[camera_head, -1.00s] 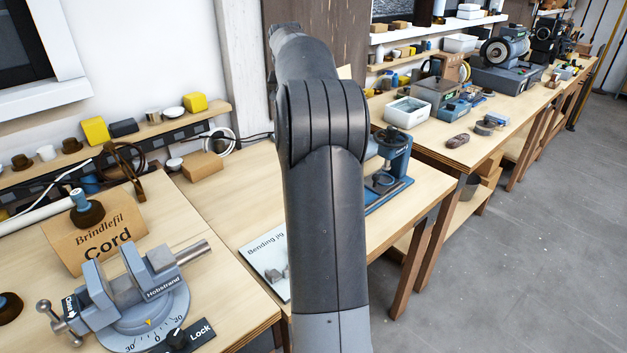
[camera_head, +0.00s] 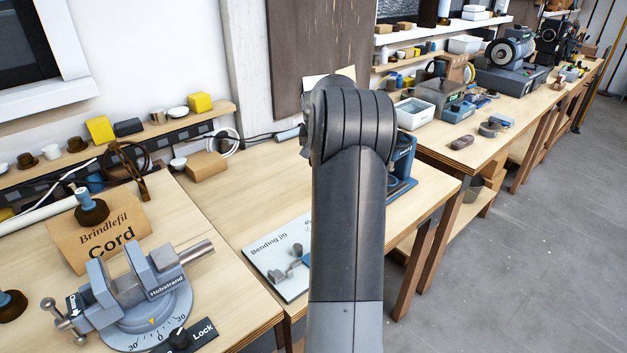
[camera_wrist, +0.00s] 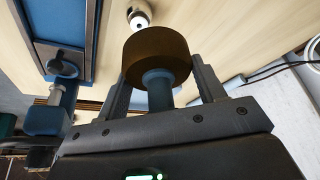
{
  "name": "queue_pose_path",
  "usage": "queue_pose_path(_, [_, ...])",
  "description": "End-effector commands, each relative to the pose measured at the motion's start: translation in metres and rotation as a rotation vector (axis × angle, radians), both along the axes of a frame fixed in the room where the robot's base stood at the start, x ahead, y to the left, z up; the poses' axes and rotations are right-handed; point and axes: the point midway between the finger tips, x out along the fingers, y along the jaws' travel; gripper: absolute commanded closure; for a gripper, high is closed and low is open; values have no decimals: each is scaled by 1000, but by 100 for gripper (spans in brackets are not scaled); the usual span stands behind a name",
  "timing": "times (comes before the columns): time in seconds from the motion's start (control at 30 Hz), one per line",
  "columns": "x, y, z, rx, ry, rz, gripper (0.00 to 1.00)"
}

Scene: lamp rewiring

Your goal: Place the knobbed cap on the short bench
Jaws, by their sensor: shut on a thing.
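The knobbed cap is a wide brown round piece (camera_wrist: 157,55) with a blue knob (camera_wrist: 159,92). In the wrist view my gripper (camera_wrist: 160,78) is shut on the knob, one finger on each side. Pale wooden bench top shows beyond the cap; I cannot tell the gap between them. In the head view my arm hides the gripper and the cap. The middle bench (camera_head: 262,190), which looks like the short bench, carries the bending jig (camera_head: 277,262).
A blue press (camera_head: 403,160) stands on the middle bench, partly behind my arm; its blue base (camera_wrist: 50,25) shows in the wrist view. A small white round part (camera_wrist: 139,14) lies beyond the cap. The vise (camera_head: 140,290) and a cord card (camera_head: 100,232) stand at left.

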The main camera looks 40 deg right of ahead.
Motion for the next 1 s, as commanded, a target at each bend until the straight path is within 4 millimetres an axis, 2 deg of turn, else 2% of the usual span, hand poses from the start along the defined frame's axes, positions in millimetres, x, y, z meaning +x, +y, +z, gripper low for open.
queue_pose_path(0.17, [23,14,-20,1,-1,6,62])
queue_pose_path(0.4, [72,41,-53,2,0,5,62])
queue_pose_path(0.53, [91,51,-65,0,-1,3,62])
queue_pose_path(0.77, [101,57,-76,0,-2,-1,62])
queue_pose_path(1.0, [101,57,-108,1,1,1,62])
